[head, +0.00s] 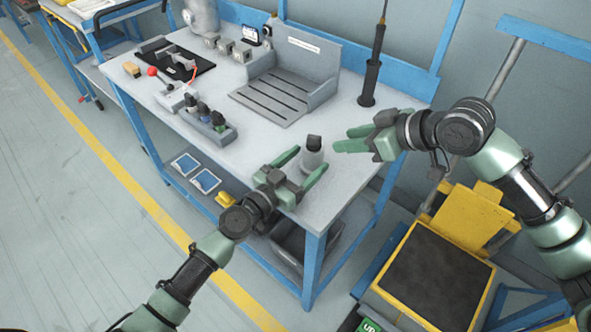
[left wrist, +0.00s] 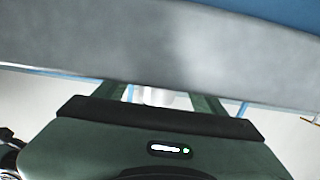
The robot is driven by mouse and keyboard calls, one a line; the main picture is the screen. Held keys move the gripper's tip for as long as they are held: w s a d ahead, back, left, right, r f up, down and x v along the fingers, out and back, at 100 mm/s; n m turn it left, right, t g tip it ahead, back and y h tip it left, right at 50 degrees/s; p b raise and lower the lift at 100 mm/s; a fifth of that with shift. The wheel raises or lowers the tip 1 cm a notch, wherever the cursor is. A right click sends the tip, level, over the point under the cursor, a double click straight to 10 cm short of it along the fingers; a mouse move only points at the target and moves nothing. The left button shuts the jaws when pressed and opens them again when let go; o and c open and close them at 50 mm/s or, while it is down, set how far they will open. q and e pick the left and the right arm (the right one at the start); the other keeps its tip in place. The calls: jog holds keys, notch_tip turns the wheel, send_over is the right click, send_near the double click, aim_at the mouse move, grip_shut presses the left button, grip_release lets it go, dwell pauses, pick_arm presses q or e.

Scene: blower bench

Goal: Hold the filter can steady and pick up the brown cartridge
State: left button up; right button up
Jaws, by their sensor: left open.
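The filter can (head: 312,160), a small pale grey cylinder, stands upright near the bench's front right corner. A dark piece (head: 314,141) sits at its top; I cannot tell whether it is a lid or a cartridge. My left gripper (head: 306,162) is open, with its green fingers on either side of the can; contact cannot be told. In the left wrist view a pale shape, probably the can (left wrist: 152,97), shows between the fingers. My right gripper (head: 343,140) is open and empty, just right of the can. No clearly brown cartridge can be made out.
A grey rack (head: 222,136) with several dark-topped items stands at the front left. A grey slotted fixture (head: 278,98) is behind the can, and a dark upright tool (head: 370,83) stands at the right back. A yellow step stand (head: 478,219) is right of the bench.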

pick_arm(q)
jog(key=shift+w+d, duration=0.2)
jog(key=shift+w, duration=0.1)
grip_shut()
pick_arm(e)
jog(key=shift+o, duration=0.3)
